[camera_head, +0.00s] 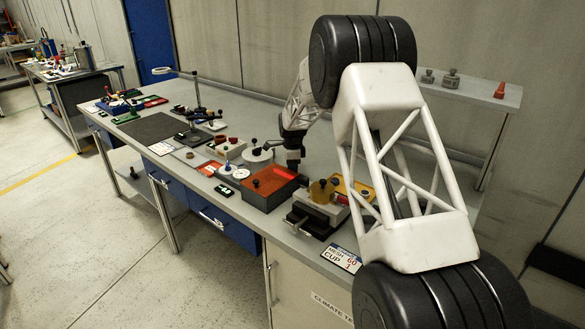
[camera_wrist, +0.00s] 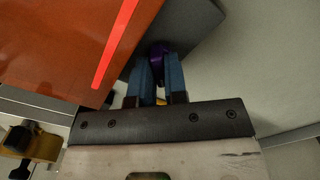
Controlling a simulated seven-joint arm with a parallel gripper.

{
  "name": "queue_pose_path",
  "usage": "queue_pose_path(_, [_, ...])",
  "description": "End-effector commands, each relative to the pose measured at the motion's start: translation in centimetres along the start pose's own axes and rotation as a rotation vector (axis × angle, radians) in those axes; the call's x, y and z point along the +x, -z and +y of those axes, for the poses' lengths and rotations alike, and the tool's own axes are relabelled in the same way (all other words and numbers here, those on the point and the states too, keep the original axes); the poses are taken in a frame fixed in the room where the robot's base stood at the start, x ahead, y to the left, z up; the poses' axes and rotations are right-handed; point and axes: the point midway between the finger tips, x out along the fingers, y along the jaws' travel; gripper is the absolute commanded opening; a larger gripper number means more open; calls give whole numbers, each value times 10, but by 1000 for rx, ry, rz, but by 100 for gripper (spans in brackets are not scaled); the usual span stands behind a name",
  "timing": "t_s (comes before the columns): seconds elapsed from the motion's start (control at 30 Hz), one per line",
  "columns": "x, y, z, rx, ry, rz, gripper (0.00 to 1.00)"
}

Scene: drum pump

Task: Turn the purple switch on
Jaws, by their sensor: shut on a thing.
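The purple switch (camera_wrist: 157,51) shows in the wrist view at the edge of a grey box with an orange-red top (camera_wrist: 75,35). My gripper (camera_wrist: 160,70) has its two blue-grey fingers close together on the switch, one on each side. The fingers hide part of it, and I cannot tell which way it is set. In the head view my gripper (camera_head: 293,165) is low at the back edge of the box with the orange top (camera_head: 265,192). The switch is hidden there.
A bright red strip (camera_wrist: 117,40) runs along the box top. A yellow and grey device (camera_head: 322,200) stands close on the right. Round white parts (camera_head: 257,155) and a stand (camera_head: 195,105) are on the left. A "MESH CUP" label (camera_head: 342,259) lies at the front edge.

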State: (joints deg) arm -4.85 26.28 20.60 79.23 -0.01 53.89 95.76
Motion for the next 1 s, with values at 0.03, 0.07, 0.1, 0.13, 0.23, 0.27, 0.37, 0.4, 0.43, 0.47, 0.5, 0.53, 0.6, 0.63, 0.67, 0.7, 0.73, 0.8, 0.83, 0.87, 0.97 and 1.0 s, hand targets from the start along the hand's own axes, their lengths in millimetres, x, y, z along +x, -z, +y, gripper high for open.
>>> queue_pose_path(0.03, [-1, 0, 0, 1, 2, 0, 18])
queue_pose_path(0.07, [-1, 0, 0, 1, 2, 0, 22])
queue_pose_path(0.1, [-1, 0, 0, 0, 2, 0, 23])
queue_pose_path(0.13, [-1, 0, 0, 0, 1, 0, 23])
queue_pose_path(0.23, [-1, 0, 0, 0, 1, 0, 23])
queue_pose_path(0.27, [-1, 0, 0, 0, 1, 0, 23])
queue_pose_path(0.37, [-1, 0, 0, 0, 1, 0, 23])
queue_pose_path(0.4, [-2, 0, 0, 0, 1, 0, 23])
queue_pose_path(0.43, [-2, 0, 0, 0, 1, 0, 23])
queue_pose_path(0.47, [-4, 0, 0, 0, 1, 0, 23])
queue_pose_path(0.5, [-6, 0, 0, 0, 1, 0, 23])
queue_pose_path(0.53, [-7, 0, 0, 0, 1, 0, 23])
queue_pose_path(0.6, [-13, 0, 0, 0, 1, 0, 23])
queue_pose_path(0.63, [-15, 0, 0, 0, 1, 0, 23])
queue_pose_path(0.67, [-18, 0, 0, 0, 2, 0, 23])
queue_pose_path(0.7, [-23, 0, 0, 0, 2, 0, 23])
queue_pose_path(0.73, [-26, 0, 0, 0, 2, 0, 23])
queue_pose_path(0.8, [-35, 0, 0, 0, 1, 0, 23])
queue_pose_path(0.83, [-39, 0, 0, 0, 1, 0, 23])
queue_pose_path(0.87, [-43, 0, 0, 0, 1, 0, 23])
queue_pose_path(0.97, [-56, 0, 0, 0, 2, 0, 23])
queue_pose_path(1.0, [-61, 0, 0, 0, 2, 0, 23])
